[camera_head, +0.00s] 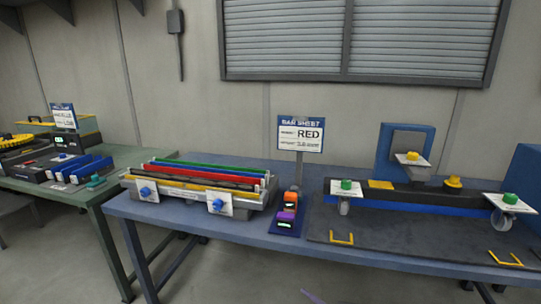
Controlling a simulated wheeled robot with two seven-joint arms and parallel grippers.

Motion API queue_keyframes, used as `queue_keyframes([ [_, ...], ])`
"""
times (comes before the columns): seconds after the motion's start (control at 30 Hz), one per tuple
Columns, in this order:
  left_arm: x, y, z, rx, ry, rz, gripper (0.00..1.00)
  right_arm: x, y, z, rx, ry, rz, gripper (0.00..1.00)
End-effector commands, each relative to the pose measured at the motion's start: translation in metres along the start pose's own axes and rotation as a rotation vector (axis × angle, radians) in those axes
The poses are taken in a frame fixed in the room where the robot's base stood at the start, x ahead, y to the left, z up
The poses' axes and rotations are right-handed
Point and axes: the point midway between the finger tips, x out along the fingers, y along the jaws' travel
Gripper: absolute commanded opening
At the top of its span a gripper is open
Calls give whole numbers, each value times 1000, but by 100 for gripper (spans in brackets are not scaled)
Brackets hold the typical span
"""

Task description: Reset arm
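Neither of my grippers shows clearly in the head view. A thin pale sliver (312,297) at the bottom edge cannot be made out. A blue worktable (235,232) crosses the view. On it stands a rack (200,184) of long red, green, blue, yellow and black bars, with white plates and blue knobs on its front. Further right, a dark chassis (415,198) with a blue lower strip carries white plates with green and yellow knobs and has a caster at each end.
Orange and purple devices (287,213) sit at the sign's foot. A dark mat (390,240) with yellow corner marks lies under the chassis. A green table (85,195) at the left holds blue blocks and machines. A shuttered window (360,38) is behind. The floor in front is clear.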

Motion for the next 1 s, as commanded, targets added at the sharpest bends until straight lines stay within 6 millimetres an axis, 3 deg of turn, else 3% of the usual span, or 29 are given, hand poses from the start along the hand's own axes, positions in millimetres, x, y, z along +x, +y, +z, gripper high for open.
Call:
queue_keyframes([
  [0.03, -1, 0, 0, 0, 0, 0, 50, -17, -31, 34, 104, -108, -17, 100],
  [0.1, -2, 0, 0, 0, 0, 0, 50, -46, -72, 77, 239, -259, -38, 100],
  [0.17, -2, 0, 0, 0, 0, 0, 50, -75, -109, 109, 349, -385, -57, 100],
  [0.3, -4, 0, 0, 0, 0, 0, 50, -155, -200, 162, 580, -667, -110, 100],
  [0.43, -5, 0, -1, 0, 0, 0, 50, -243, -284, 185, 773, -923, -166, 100],
  [0.5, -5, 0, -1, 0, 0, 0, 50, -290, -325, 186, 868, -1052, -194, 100],
  [0.6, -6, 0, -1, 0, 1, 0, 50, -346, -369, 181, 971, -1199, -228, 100],
  [0.73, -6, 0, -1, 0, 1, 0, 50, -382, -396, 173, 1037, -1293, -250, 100],
  [1.0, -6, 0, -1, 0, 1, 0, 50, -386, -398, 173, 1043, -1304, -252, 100],
])
